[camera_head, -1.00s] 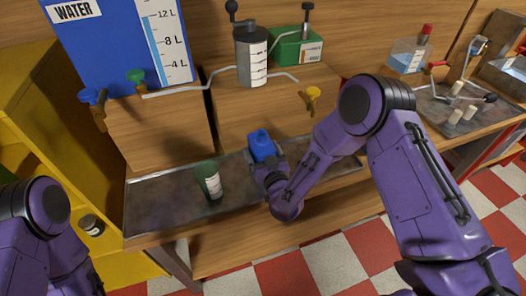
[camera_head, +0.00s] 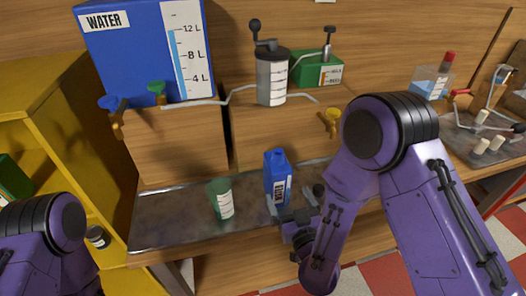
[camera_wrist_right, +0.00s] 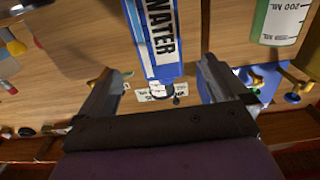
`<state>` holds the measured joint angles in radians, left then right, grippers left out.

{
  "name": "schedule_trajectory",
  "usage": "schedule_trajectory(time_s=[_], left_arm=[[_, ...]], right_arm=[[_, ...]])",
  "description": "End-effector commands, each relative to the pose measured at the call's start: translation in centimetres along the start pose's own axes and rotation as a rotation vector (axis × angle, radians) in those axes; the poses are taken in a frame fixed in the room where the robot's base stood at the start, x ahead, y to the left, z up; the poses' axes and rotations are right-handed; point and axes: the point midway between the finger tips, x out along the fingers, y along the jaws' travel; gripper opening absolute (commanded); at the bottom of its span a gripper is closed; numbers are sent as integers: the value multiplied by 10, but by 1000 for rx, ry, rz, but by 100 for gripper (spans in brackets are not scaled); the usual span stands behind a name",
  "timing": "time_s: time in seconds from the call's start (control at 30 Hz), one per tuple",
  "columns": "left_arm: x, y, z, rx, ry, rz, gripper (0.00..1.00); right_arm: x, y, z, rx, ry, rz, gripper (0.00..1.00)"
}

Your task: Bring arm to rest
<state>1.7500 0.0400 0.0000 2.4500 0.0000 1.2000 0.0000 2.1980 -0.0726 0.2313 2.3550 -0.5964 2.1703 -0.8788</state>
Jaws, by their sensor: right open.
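My right arm reaches in from the right of the head view. Its gripper (camera_head: 296,200) is open and empty, just in front of a blue bottle (camera_head: 277,168) that stands upright on the grey metal tray (camera_head: 160,222).
A green measuring cup (camera_head: 220,199) stands left of the bottle. Behind are wooden blocks (camera_head: 170,140), a blue water tank (camera_head: 140,55), taps, a grey canister (camera_head: 271,80) and a green box (camera_head: 318,68). A yellow shelf (camera_head: 45,110) stands at left.

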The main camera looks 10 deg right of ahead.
Motion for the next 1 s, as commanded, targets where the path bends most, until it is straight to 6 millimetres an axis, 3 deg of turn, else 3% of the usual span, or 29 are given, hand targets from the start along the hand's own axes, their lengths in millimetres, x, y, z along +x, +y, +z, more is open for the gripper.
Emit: schedule_trajectory(time_s=[0.17, 0.27, 0.4, 0.5, 0.6, 0.7, 0.77, 1.0], left_arm=[[0, 0, 0, 0, 0, 0, 43], [0, 0, 0, 0, 0, 0, 43], [0, 0, 0, 0, 0, 0, 43], [0, 0, 0, 0, 0, 0, 43], [-1, 0, 0, 0, 0, 0, 43], [-1, 0, 0, 0, 0, 0, 43], [-1, 0, 0, 0, 0, 0, 43], [0, 0, 0, 0, 0, 0, 43]], right_arm=[[-4, 4, 12, 5, -43, 8, 100], [-23, 20, 56, 31, -204, 38, 100], [-85, 57, 143, 113, -558, 159, 100], [-147, 84, 193, 184, -804, 296, 100], [-206, 106, 223, 244, -996, 443, 100], [-247, 118, 236, 286, -1112, 554, 100], [-260, 122, 240, 299, -1148, 593, 100], [-267, 124, 242, 308, -1167, 614, 100]])
